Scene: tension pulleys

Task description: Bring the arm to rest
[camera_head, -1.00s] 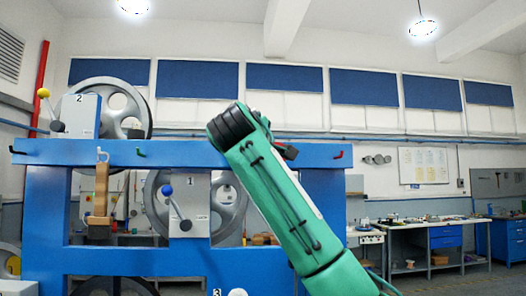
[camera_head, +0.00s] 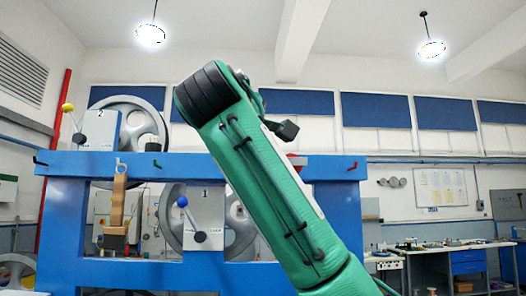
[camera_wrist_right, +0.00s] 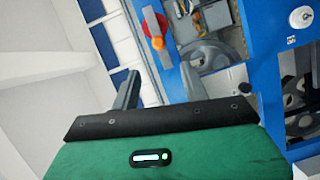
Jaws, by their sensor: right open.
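My right arm (camera_head: 265,180), green with black bands, rises across the middle of the head view in front of the blue frame. My right gripper (camera_wrist_right: 158,88) shows in the right wrist view with two dark fingers apart and nothing between them. In the head view its fingers are mostly hidden behind the arm's end. The blue frame (camera_head: 320,225) carries grey pulley wheels, one (camera_head: 152,122) by the plate marked 2 and one (camera_head: 240,232) by the plate marked 1, partly behind my arm. My left gripper is not in view.
A yellow-knobbed lever (camera_head: 68,108) and a blue-knobbed lever (camera_head: 183,203) stand on the plates. Workbenches (camera_head: 450,262) stand at the right.

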